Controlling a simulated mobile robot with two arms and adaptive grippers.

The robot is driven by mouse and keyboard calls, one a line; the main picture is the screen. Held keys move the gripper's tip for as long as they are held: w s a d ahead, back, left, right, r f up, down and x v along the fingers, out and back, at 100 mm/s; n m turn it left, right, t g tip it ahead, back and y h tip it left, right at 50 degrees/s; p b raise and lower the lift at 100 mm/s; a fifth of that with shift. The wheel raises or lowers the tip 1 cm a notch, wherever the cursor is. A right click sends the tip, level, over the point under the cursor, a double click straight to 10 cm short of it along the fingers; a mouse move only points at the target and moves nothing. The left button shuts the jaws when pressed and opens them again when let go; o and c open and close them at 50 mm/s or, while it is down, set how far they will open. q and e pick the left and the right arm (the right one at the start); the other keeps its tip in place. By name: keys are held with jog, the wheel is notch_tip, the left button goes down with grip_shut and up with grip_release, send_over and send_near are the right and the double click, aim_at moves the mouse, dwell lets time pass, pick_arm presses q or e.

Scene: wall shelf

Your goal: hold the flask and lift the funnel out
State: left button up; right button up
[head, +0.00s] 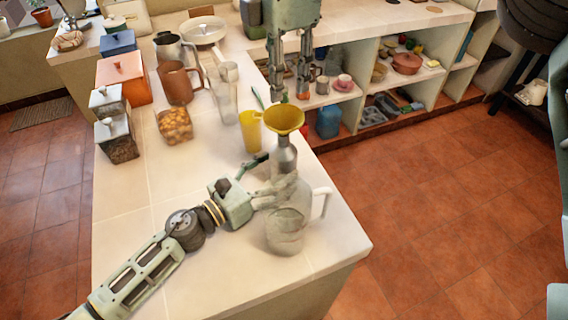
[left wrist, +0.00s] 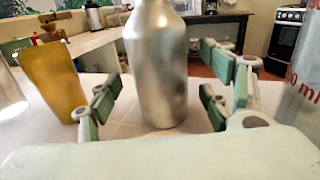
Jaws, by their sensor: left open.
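The flask (head: 284,157) is a silver metal bottle standing on the counter near its right edge. The yellow funnel (head: 284,119) sits in its mouth, wide end up. My left gripper (head: 268,178) is open at the flask, low over the counter. In the left wrist view the flask (left wrist: 157,70) stands between the spread fingers, with gaps visible on both sides; its top and the funnel are out of frame. My right gripper (head: 290,92) points down above and behind the funnel, its fingers apart and empty.
A clear jug (head: 286,232) stands just in front of the flask, partly overlapping my left gripper's area. A yellow cup (head: 250,131) stands behind the flask to the left. A clear tall pitcher (head: 225,100) and a jar (head: 174,126) are farther back.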

aim_at(284, 165)
pick_arm(q)
jog(key=shift+x, duration=1.5)
jog(key=c, duration=1.6)
